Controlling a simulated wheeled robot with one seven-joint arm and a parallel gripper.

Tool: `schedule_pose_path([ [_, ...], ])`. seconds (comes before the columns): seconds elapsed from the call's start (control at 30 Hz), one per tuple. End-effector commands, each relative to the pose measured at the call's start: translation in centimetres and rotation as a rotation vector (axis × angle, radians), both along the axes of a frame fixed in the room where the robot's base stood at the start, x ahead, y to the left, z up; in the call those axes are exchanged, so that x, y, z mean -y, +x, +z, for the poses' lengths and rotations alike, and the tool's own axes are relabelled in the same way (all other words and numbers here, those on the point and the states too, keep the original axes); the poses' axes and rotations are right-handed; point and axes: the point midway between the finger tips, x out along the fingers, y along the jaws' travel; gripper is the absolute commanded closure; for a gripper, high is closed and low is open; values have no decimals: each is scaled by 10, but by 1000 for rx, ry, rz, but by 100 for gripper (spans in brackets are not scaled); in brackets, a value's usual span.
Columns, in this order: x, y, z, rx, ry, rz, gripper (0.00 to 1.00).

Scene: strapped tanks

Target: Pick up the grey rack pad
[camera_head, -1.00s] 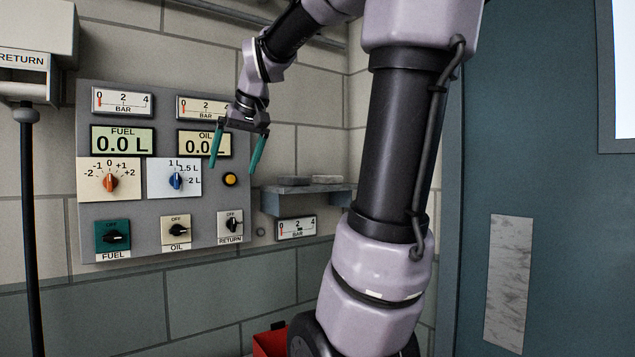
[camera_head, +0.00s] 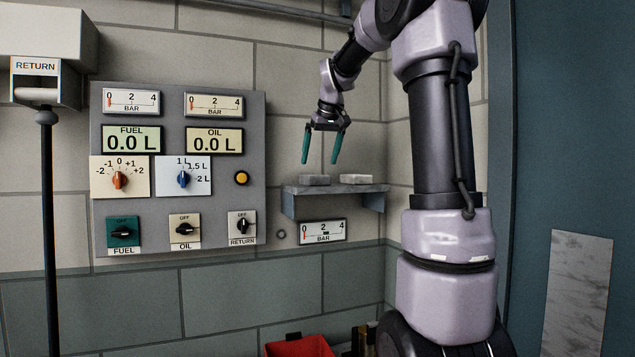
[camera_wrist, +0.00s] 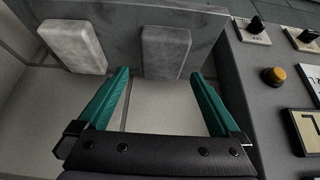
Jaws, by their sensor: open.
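Two greyish pads lie on the small wall shelf (camera_head: 335,200). The left pad (camera_head: 314,180), on the panel side, looks slightly darker in the wrist view (camera_wrist: 166,50). The other pad (camera_head: 356,179) looks paler and mottled in the wrist view (camera_wrist: 73,45). I cannot tell surely which is meant by grey. My gripper (camera_head: 320,160) is open and empty, its green fingers pointing down above the shelf, close to the left pad. In the wrist view my gripper (camera_wrist: 160,74) has its fingertips to either side of the darker pad's line, apart from it.
The control panel (camera_head: 255,170) with gauges and knobs stands out from the wall, left of the shelf. A gauge (camera_head: 323,231) hangs under the shelf. A red bin (camera_head: 300,346) sits low below. A blue-grey door (camera_head: 570,120) is at right.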

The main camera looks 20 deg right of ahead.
Motion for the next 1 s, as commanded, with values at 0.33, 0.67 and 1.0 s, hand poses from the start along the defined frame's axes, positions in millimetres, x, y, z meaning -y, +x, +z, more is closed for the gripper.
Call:
schedule_pose_path([
  [0.33, -2, 19, -31, -3, 1, 0, 0],
  [0.67, -3, 35, -57, 1, -1, -2, 0],
  [1.0, -3, 35, -57, 1, -1, -2, 0],
])
